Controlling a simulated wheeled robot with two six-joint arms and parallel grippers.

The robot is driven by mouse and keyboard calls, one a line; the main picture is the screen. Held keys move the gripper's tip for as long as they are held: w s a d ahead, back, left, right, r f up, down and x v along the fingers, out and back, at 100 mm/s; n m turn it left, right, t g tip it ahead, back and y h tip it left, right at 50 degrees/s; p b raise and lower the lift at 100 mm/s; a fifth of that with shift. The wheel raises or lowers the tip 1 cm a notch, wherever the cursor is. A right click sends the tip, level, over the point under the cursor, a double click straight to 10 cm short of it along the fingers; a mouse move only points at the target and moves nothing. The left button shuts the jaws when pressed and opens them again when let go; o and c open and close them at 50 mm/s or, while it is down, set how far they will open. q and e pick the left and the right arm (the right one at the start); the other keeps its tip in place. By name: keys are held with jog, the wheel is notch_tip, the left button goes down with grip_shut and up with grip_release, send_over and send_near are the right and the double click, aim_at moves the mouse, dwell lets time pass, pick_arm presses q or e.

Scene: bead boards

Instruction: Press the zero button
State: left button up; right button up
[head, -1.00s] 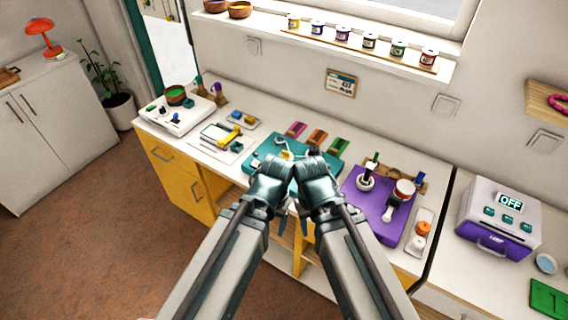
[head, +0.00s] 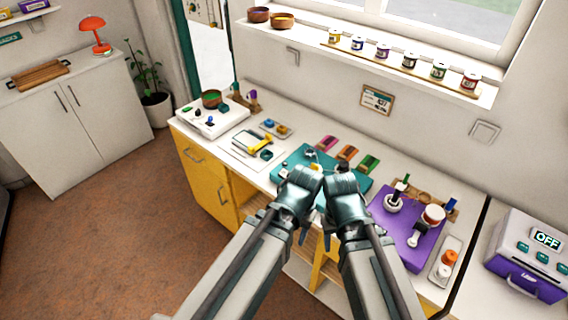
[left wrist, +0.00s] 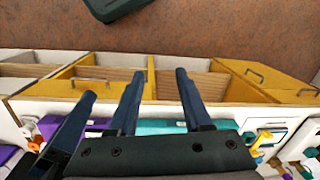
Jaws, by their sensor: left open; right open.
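A white device (head: 222,125) with a bowl (head: 211,98) on it stands at the left end of the long counter in the head view. It carries small green, blue and teal parts, but no label is readable, so I cannot tell which one is the zero button. My left gripper (head: 303,238) and right gripper (head: 328,241) hang close together in front of the counter's middle, well to the right of the device. Both are empty. The left wrist view shows my left gripper (left wrist: 158,76) open above the counter's front edge, its fingers apart.
A teal board (head: 290,166) and a purple board (head: 390,225) lie on the counter (head: 225,158). A white and purple machine (head: 525,255) reading OFF stands at the right. Yellow cabinets (head: 205,180) are below. The brown floor (head: 130,220) at the left is clear.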

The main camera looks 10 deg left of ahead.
pick_arm(q)
jog(key=shift+m+t+h, duration=0.3)
jog(key=shift+t+h, duration=0.2)
jog(key=shift+h, duration=0.3)
jog(key=w, duration=0.2)
jog(key=w+f+b, duration=0.1)
jog(key=w, duration=0.1)
jog(key=w+f, duration=0.1)
jog(key=w, duration=0.1)
jog(key=shift+w+b, duration=0.3)
jog(key=shift+w, duration=0.1)
jog(key=c, duration=0.5)
jog(key=w, duration=0.3)
jog(key=w+a+t+h+b, duration=0.1)
jog(key=w, duration=0.2)
jog(key=w+a+h+b, duration=0.1)
jog(key=w, duration=0.2)
jog(key=shift+w+f+m+t, duration=0.35)
jog(key=shift+w+m+t, duration=0.05)
grip_shut()
jog(key=w+a+r+t+h+b, duration=0.1)
jog(key=w+a+t, duration=0.4)
jog(key=w+a, duration=0.7)
jog(key=w+r+b, duration=0.1)
jog(key=w, duration=0.3)
jog(key=shift+r+m+h+b, duration=0.25)
jog(key=shift+m+h+b, duration=0.05)
jog(key=shift+h+b, duration=0.1)
jog(key=shift+a, duration=0.1)
